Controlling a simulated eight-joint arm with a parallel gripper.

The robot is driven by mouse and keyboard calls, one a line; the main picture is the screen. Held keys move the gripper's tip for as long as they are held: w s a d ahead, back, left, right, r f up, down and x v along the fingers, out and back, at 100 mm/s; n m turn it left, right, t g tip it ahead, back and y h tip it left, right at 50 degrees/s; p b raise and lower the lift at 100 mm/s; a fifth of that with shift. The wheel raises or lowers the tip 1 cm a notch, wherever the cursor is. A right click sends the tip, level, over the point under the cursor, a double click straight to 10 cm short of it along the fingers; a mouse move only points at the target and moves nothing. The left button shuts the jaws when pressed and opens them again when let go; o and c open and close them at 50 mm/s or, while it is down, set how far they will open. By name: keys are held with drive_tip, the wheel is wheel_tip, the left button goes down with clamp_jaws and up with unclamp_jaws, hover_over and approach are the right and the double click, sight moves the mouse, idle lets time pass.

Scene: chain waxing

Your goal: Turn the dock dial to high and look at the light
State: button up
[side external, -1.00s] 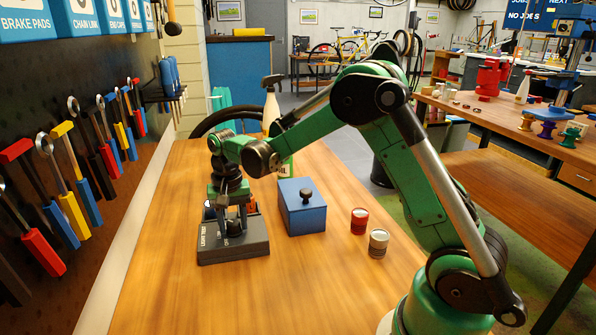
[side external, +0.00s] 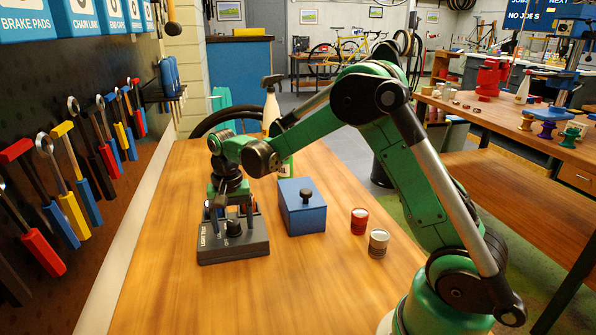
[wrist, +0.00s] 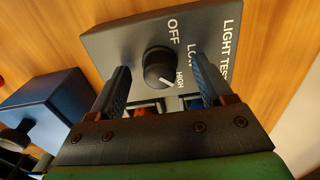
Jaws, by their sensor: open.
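The grey dock (side external: 234,249), marked LIGHT TEST, sits on the bench below my gripper (side external: 232,213). Its black dial (side external: 234,229) stands clear beneath the fingers. In the wrist view the dial (wrist: 158,66) shows between my two open fingers, apart from both. Its white pointer line is aimed toward the word HIGH (wrist: 180,78); OFF and a partly hidden LOW are also printed there. A red part (wrist: 147,111) and a blue part (wrist: 190,102) on the dock are mostly hidden behind my gripper. I cannot tell whether a light is lit.
A blue box (side external: 303,214) with a black knob stands just right of the dock. A red can (side external: 359,221) and a tan can (side external: 378,242) stand farther right. A spray bottle (side external: 271,108) is behind my arm. The bench front is clear.

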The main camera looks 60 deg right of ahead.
sight(233, 223)
drive_tip(key=shift+r, duration=2.8)
drive_tip(key=shift+s+a+r, duration=0.1)
drive_tip(key=shift+r, duration=0.05)
drive_tip(key=s+a+r+n+t, duration=0.1)
drive_tip(key=s+a+n+t, duration=0.1)
drive_tip(key=s, duration=0.4)
drive_tip(key=s+a+r+n+t, duration=0.2)
drive_tip(key=s+a+n+t, duration=0.1)
drive_tip(key=s+n+t, duration=0.2)
drive_tip(key=shift+s+a+r+n, duration=0.15)
drive_tip(key=shift+s+a+n, duration=0.2)
drive_tip(key=shift+s+n, duration=0.65)
drive_tip(key=shift+w, duration=0.15)
